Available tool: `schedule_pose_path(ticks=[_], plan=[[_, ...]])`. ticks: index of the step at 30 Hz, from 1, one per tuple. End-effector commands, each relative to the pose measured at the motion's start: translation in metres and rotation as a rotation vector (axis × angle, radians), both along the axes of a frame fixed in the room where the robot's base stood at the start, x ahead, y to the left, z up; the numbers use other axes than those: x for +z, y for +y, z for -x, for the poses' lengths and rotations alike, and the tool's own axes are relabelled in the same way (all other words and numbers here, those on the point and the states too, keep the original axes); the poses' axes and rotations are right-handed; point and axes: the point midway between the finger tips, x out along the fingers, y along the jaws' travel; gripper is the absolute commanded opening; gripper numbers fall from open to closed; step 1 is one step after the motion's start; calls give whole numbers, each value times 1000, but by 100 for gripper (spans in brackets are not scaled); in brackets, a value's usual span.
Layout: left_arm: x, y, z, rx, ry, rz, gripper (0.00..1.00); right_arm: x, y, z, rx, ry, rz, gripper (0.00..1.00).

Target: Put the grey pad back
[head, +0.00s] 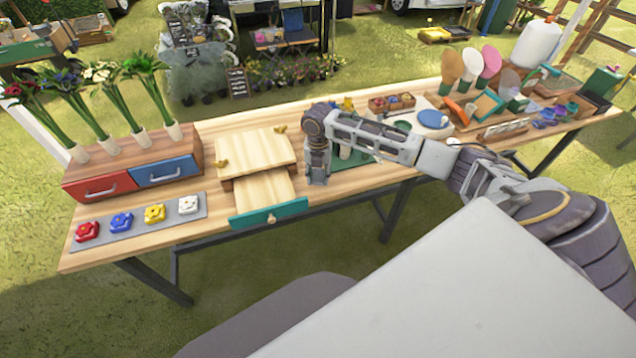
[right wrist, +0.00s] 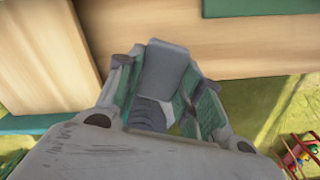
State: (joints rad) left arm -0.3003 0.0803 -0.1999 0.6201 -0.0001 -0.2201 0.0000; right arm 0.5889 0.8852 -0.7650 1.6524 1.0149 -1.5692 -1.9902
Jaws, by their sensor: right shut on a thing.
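My right gripper (head: 318,176) points down over the table, just right of a wooden box (head: 255,150) with an open drawer. The drawer has a teal front (head: 245,219) with a round knob. In the right wrist view my right gripper (right wrist: 160,90) is shut on a grey pad (right wrist: 163,68), which sits between its two fingers. The pad is not clearly visible in the head view. The wooden drawer also shows at the left of the right wrist view (right wrist: 45,60). My left gripper is not in view.
A grey strip (head: 205,201) with red, blue, yellow and white blocks lies at the left. Behind it stands a flower stand with red (head: 98,188) and blue (head: 165,171) drawers. A green mat (head: 358,158) lies behind my right gripper. Tools crowd the right end.

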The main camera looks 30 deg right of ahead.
Motion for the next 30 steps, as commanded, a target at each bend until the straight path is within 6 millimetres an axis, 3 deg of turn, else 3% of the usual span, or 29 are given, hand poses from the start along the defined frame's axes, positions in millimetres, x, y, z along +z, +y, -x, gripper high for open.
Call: schedule_pose_path(ticks=[14, 24, 30], plan=[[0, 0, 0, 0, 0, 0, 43, -8, 0, 0, -1, 0, 0, 14], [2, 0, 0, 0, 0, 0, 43, -38, 0, 0, -1, 0, 0, 14], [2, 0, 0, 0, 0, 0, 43, -43, 0, 0, 0, -2, 1, 14]])
